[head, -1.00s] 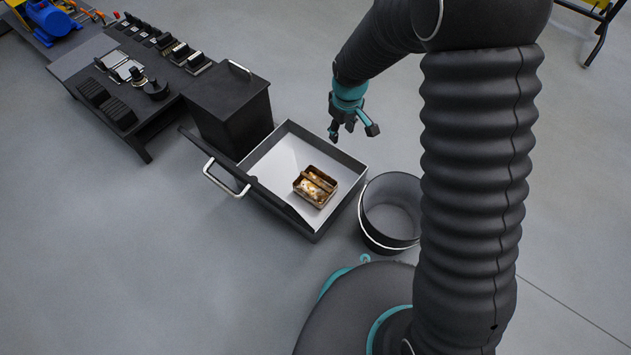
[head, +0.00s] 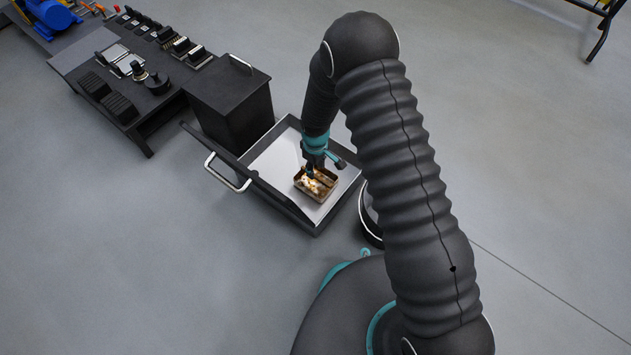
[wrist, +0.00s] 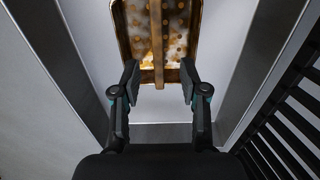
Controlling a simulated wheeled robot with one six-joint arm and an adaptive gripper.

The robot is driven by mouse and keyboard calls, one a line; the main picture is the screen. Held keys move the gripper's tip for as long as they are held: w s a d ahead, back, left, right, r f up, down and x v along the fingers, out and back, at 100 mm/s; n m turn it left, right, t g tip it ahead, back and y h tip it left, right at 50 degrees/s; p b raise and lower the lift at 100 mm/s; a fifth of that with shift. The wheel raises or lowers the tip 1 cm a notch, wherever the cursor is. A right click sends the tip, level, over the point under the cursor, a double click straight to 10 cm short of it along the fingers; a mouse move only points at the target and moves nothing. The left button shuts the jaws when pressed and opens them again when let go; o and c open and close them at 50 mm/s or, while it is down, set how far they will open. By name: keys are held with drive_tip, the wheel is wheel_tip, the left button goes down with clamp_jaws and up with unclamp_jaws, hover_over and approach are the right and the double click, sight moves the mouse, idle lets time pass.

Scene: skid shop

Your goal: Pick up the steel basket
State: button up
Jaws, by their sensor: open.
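The steel basket (head: 325,191) is a small brownish rectangular container with a bar across its middle. It sits in the white-floored drawer (head: 270,158), and pale and orange-brown contents show inside it. My gripper (head: 312,172) is over the basket in the head view and hides part of its far side. In the wrist view the basket (wrist: 160,40) is at the top, cut off by the frame edge. My gripper (wrist: 160,82) is open there, with its two fingers on either side of the basket's near end and bar. I cannot tell whether they touch it.
The drawer's dark walls rise around the basket, and its front has a silver handle (head: 226,172). A black bucket (head: 370,222) stands close to the drawer's right, mostly hidden by my arm. A dark cabinet (head: 230,105) and a low bench (head: 118,62) with several parts stand behind left.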

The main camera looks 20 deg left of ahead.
sight(316, 176)
drive_tip(key=shift+w+f+b, duration=0.1)
drive_tip(key=shift+f+b, duration=0.25)
drive_tip(key=shift+f, duration=2.85)
drive_tip(key=shift+c, duration=0.3)
clamp_jaws()
